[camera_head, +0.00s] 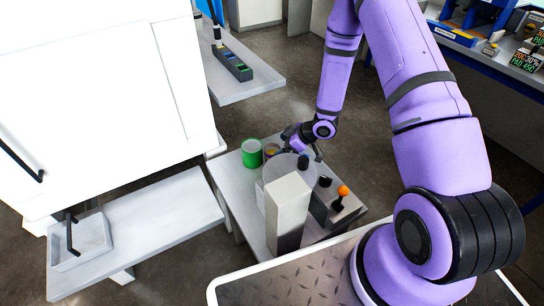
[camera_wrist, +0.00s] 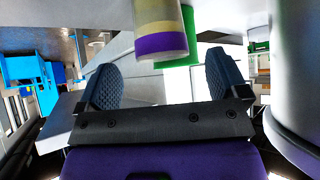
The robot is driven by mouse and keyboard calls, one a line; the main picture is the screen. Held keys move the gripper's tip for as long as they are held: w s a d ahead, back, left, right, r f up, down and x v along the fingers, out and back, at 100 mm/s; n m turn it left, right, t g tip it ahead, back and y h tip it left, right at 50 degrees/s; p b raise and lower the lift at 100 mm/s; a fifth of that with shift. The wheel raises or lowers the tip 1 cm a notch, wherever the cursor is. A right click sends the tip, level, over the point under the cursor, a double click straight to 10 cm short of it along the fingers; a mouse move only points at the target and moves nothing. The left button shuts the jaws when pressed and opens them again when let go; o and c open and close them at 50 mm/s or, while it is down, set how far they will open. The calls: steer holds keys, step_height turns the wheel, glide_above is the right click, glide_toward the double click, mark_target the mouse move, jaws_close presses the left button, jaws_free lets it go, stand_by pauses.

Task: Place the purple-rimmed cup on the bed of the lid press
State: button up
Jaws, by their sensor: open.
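The purple-rimmed cup (camera_wrist: 160,28) shows in the wrist view with a purple band, a yellow band and a greyish part; its far end is cut off by the picture edge. In the head view it is a small yellowish round (camera_head: 271,150) beside a green container (camera_head: 252,153), left of my gripper (camera_head: 305,155). In the wrist view my gripper (camera_wrist: 162,75) is open, with the cup ahead of and roughly between its fingertips, not held. A machine with a pale upright block (camera_head: 288,200) stands on the same table; I cannot make out a lid press bed.
A white cabinet (camera_head: 100,90) and a shelf with a tray (camera_head: 80,243) are further left.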

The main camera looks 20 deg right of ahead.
mark_target(272, 151)
steer(key=shift+x, duration=2.9)
steer(key=c, duration=1)
steer(key=shift+r, duration=0.1)
steer(key=shift+c, duration=0.2)
